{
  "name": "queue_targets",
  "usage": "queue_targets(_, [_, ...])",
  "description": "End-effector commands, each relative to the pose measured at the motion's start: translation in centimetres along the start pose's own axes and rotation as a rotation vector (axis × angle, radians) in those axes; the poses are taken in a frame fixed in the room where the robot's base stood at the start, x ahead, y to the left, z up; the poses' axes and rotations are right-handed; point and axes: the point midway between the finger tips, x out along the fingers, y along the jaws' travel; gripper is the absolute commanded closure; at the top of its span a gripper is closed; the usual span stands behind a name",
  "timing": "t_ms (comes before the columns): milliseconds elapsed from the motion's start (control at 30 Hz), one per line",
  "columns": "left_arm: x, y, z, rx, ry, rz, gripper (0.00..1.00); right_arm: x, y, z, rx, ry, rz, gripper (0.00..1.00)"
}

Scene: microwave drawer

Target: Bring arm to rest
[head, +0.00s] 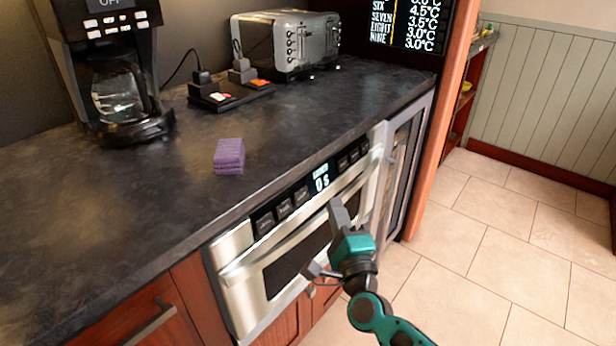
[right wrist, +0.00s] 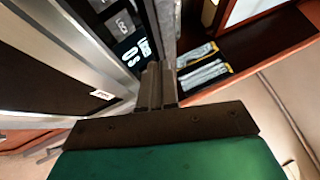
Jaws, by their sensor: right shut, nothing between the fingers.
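My right gripper (head: 340,215) is in front of the microwave drawer (head: 240,285), near the right part of its long handle (head: 290,245). Its fingers are together and hold nothing. In the right wrist view the shut fingers (right wrist: 157,85) point toward the lit display of the microwave drawer (right wrist: 70,60). The drawer front looks shut, and the display reads "0 s". I cannot tell whether the fingers touch the front. My left gripper is in neither view.
The dark counter (head: 60,215) above holds a coffee maker (head: 115,75), a purple sponge (head: 229,156) and a toaster (head: 290,42). A glass-fronted cooler (head: 403,165) stands right of the drawer. The tiled floor (head: 500,240) at the right is clear.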

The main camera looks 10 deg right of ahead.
Motion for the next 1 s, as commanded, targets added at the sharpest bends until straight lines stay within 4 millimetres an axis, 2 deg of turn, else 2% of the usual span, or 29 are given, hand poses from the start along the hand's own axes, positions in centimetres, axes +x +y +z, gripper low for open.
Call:
queue_targets(167, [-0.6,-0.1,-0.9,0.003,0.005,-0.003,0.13,-2.4,0.3,1.5,-0.185,-0.086,0.054,1.00])
queue_targets(300, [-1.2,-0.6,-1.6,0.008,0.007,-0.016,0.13,-7.2,1.6,3.3,-0.551,-0.247,0.160,1.00])
queue_targets(367, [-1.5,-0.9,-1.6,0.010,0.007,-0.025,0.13,-9.6,2.4,3.6,-0.734,-0.326,0.217,1.00])
queue_targets(500, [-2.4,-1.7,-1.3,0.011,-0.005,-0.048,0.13,-15.5,4.3,2.7,-1.143,-0.514,0.367,1.00])
queue_targets(600, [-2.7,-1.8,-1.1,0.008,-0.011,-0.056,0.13,-19.3,5.2,1.2,-1.379,-0.636,0.469,1.00])
queue_targets(700, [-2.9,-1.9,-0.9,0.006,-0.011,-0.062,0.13,-22.1,5.6,-0.3,-1.545,-0.731,0.551,1.00])
queue_targets(833, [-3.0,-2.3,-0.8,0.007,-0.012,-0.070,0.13,-23.9,5.8,-1.5,-1.654,-0.797,0.607,1.00])
queue_targets(1000, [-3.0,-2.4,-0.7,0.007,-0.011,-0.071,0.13,-24.0,5.8,-1.7,-1.665,-0.803,0.612,1.00])
